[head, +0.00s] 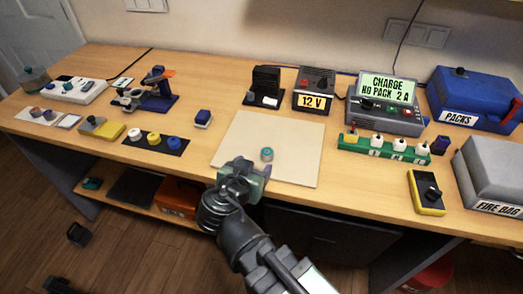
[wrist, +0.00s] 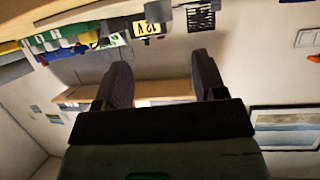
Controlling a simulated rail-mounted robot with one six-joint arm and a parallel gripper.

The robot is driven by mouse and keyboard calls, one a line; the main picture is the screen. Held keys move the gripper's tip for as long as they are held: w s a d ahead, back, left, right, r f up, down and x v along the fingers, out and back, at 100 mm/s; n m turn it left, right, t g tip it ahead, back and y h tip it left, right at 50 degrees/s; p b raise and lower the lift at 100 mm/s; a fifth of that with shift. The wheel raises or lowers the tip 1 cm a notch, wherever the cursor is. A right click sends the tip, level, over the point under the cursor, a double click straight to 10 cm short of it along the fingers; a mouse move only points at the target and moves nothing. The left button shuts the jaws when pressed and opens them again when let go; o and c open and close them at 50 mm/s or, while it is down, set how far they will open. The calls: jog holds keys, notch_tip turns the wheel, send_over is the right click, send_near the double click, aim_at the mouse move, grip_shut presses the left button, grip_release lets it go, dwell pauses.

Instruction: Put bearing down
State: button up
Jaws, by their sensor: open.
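A small round bearing (head: 267,154) with a teal top sits on the pale beige mat (head: 295,128) in the middle of the bench. My gripper (head: 252,170) is just in front of and to the left of it in the head view, over the front edge of the mat. In the wrist view the two dark fingers (wrist: 164,80) stand apart with nothing between them. The bearing does not show in the wrist view, which looks out across the room and wall.
A 12 V supply (head: 314,90) and a charger (head: 384,100) stand behind. Most of the mat is clear.

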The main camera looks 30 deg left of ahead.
jog(key=shift+o, duration=0.3)
jog(key=v, duration=0.2)
jog(key=shift+s, duration=0.25)
jog(key=shift+o, duration=0.2)
